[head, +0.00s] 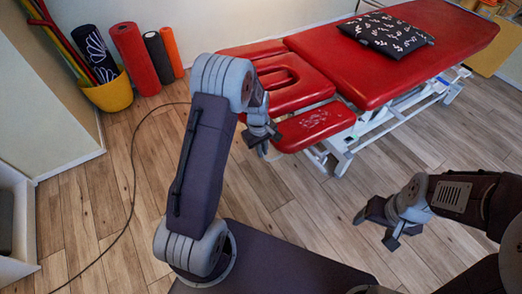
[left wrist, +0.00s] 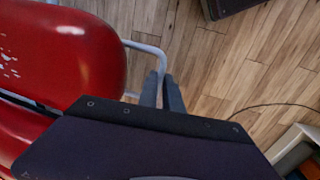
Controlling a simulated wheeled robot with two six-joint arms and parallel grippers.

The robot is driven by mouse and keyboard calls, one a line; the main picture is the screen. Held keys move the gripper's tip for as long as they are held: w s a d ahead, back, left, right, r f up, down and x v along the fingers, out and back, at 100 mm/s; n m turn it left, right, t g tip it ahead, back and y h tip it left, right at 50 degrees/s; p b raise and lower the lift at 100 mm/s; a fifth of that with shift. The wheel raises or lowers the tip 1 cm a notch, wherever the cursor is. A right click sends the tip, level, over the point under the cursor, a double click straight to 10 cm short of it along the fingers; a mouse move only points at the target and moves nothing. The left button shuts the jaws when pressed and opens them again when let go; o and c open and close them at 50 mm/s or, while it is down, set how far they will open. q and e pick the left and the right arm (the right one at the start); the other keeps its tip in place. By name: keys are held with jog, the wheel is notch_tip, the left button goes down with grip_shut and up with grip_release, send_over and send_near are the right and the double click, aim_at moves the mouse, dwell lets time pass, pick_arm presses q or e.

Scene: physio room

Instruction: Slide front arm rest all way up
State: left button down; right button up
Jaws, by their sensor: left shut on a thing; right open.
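The front arm rest (head: 316,124) is a red pad with a pale pattern at the near side of the red treatment table's head end. It also shows at the left of the left wrist view (left wrist: 60,50). A grey bent tube (left wrist: 148,47) sticks out beside the pad and runs down to my left gripper's fingers. My left gripper (head: 263,148) is at the pad's left end in the head view; its fingers (left wrist: 161,92) are shut on the tube. The exact grip is partly hidden by the gripper body. My right gripper (head: 375,228) is open and empty above the floor.
The treatment table (head: 440,30) carries a dark patterned pillow (head: 386,34) and stands on a white frame (head: 345,155). A yellow bin (head: 110,93) and upright rolls (head: 135,60) stand at the back left. A black cable crosses the wooden floor. Floor between my arms is clear.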

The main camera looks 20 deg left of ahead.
pick_arm(q)
jog(key=r+p, duration=0.1)
jog(key=r, duration=0.1)
jog(key=r+p, duration=0.2)
jog(key=r, duration=0.1)
jog(key=shift+w+d+r, duration=0.15)
jog(key=shift+w+r, duration=0.05)
jog(key=shift+r, duration=0.15)
jog(key=shift+w+f, duration=0.15)
jog(key=shift+f, duration=0.1)
jog(key=shift+r, duration=0.1)
pick_arm(e)
notch_tip(320, 180, up, 5)
jog(key=shift+w+d+r, duration=0.1)
jog(key=shift+w+d, duration=0.05)
pick_arm(q)
jog(key=c, duration=1.5)
grip_release()
jog(key=r, duration=0.3)
jog(key=r+p, duration=0.1)
jog(key=r, duration=0.5)
jog(key=shift+s+a+p, duration=0.25)
jog(key=shift+s+p, duration=0.15)
pick_arm(e)
jog(key=shift+r, duration=0.95)
